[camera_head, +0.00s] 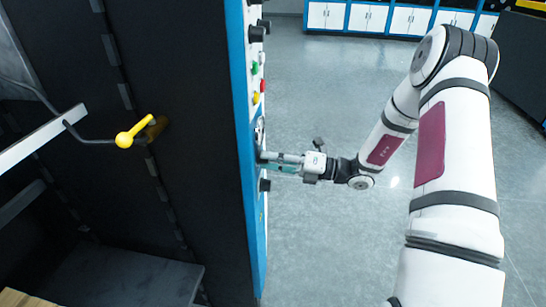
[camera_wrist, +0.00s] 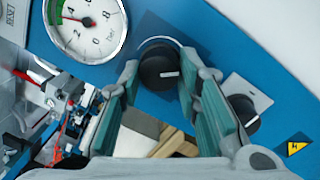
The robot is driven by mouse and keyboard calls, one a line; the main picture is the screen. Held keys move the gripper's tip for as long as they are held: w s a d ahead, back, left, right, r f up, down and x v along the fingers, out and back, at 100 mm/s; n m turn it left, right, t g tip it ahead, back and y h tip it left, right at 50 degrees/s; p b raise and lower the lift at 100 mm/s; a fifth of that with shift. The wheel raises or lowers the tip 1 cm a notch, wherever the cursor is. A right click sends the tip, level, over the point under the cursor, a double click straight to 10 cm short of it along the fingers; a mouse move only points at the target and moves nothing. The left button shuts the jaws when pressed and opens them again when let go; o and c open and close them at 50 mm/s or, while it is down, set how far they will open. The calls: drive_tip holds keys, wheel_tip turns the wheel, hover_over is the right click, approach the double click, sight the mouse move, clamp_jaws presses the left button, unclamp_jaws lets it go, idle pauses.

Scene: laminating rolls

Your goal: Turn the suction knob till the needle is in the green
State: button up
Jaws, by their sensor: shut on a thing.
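The suction knob (camera_wrist: 158,68) is black and round with a white mark, on the blue panel. It sits between the two fingertips of my gripper (camera_wrist: 159,80), which is shut on it. In the head view my gripper (camera_head: 274,161) reaches left to the panel's face, and the knob is not clearly seen. The gauge (camera_wrist: 88,45) is white with a "bar" scale, at the upper left of the wrist view. The gauge's top is cut off.
A second black knob (camera_wrist: 242,112) is on the panel, right of my fingers, close by. A yellow warning label (camera_wrist: 297,145) is beyond it. In the head view, coloured buttons (camera_head: 256,84) sit higher on the panel (camera_head: 240,75). The floor (camera_head: 325,230) around my arm is clear.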

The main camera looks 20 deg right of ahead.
drive_tip(key=shift+m, duration=0.7)
drive_tip(key=o, duration=1.1)
drive_tip(key=shift+o, duration=0.2)
drive_tip(key=v, duration=1.2)
drive_tip(key=shift+s, duration=0.1)
